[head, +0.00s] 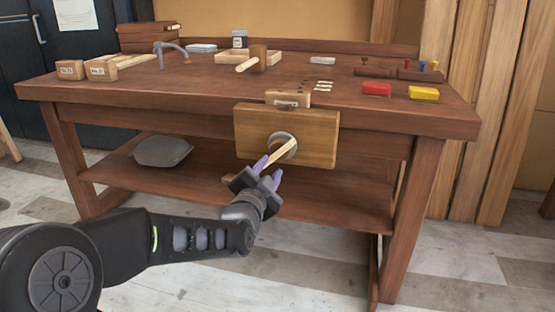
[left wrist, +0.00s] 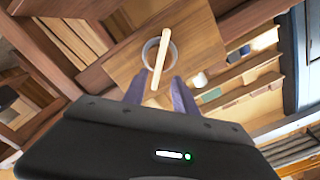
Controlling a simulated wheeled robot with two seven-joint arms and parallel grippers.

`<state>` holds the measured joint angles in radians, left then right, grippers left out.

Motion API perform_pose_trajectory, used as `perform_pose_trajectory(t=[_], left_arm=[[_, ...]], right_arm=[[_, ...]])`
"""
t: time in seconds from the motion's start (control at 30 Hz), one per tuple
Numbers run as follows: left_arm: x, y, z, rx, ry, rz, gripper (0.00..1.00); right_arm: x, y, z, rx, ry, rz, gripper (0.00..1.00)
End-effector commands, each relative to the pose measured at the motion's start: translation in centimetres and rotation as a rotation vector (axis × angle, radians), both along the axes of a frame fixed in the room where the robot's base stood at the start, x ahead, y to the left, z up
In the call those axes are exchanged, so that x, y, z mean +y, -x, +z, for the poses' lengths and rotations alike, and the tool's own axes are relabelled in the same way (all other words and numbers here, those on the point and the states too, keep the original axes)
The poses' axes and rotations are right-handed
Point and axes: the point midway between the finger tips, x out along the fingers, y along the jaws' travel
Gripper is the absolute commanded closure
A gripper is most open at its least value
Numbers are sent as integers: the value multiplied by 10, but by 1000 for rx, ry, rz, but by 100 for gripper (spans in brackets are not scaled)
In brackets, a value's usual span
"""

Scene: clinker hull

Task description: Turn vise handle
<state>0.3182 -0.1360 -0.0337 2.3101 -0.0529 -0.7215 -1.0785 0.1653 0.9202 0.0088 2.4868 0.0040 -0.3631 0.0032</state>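The vise is a light wooden jaw block (head: 316,138) on the front of the brown workbench (head: 345,112), with a round grey hub (head: 275,138). The vise handle (head: 282,152), a pale wooden bar, crosses the hub and slants down to the left. In the left wrist view the handle (left wrist: 163,55) runs from the hub down toward my fingers. My left gripper (head: 268,168) is at the handle's lower end, its purple fingers apart on either side of it. In the left wrist view gaps show between handle and fingers. My right gripper is not in view.
On the bench top are a wooden mallet (head: 258,58), a red block (head: 376,89), a yellow block (head: 424,93), a clamp (head: 172,50) and small wooden boxes (head: 102,70). A grey bag (head: 162,151) lies on the lower shelf. Bench legs flank the space below.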

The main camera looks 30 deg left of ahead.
Motion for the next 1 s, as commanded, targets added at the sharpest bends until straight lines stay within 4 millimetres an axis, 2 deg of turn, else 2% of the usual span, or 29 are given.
perform_pose_trajectory(t=[0.37, 0.8, 1.0], left_arm=[[1, -6, -2, 3, 4, -1, 66], [21, -63, -3, 2, 6, -1, 66], [25, -74, -2, 2, 6, -1, 66]], right_arm=[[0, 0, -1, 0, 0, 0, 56], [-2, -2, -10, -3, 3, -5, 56], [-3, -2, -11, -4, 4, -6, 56]])
